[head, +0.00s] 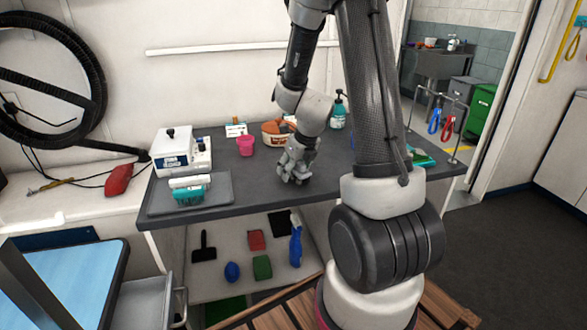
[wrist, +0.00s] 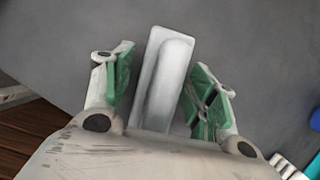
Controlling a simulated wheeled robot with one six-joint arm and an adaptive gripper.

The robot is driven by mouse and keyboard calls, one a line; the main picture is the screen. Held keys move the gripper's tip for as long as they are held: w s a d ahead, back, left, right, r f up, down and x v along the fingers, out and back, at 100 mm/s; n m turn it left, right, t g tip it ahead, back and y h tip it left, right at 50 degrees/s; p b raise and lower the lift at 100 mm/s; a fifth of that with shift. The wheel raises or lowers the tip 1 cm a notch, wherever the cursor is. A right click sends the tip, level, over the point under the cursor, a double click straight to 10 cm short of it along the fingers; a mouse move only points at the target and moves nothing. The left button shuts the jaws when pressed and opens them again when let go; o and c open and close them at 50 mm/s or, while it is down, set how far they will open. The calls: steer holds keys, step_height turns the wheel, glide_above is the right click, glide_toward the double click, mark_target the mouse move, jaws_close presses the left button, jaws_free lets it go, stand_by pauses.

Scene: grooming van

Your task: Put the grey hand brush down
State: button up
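The grey hand brush (wrist: 168,80) is a pale grey block with a raised rounded handle. In the wrist view it lies between the fingers, over the dark grey tabletop. My gripper (wrist: 165,90) has green pads, one on each side of the brush. A gap shows between the left pad and the brush; the right pad is very close to it, and I cannot tell whether they touch. In the head view my gripper (head: 295,178) points down, low at the dark grey table (head: 255,195). The brush cannot be made out there.
A pink cup (head: 245,145), an orange-brown bowl (head: 277,132) and a teal pump bottle (head: 338,111) stand behind my gripper. A grey tray (head: 218,199) with a teal-and-white brush (head: 188,192) lies to the left. The tabletop between tray and gripper is clear.

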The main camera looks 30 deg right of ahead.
steer(key=v, duration=1.1)
steer(key=shift+r, duration=0.45)
steer(key=s+a+r+n, duration=0.1)
steer(key=s+r+n, duration=0.3)
steer(key=n, duration=0.7)
steer(key=s+a+r+n, duration=0.2)
steer(key=s+r+n, duration=0.1)
steer(key=s+n, duration=0.6)
steer(key=s+a+r+n, duration=0.2)
steer(key=s+r+n, duration=0.2)
steer(key=n, duration=1)
steer(key=s, duration=0.2)
steer(key=shift+s+a+r+n+g, duration=0.25)
steer(key=shift+s+r+n+g, duration=0.05)
steer(key=shift+s, duration=0.1)
steer(key=shift+o, duration=0.6)
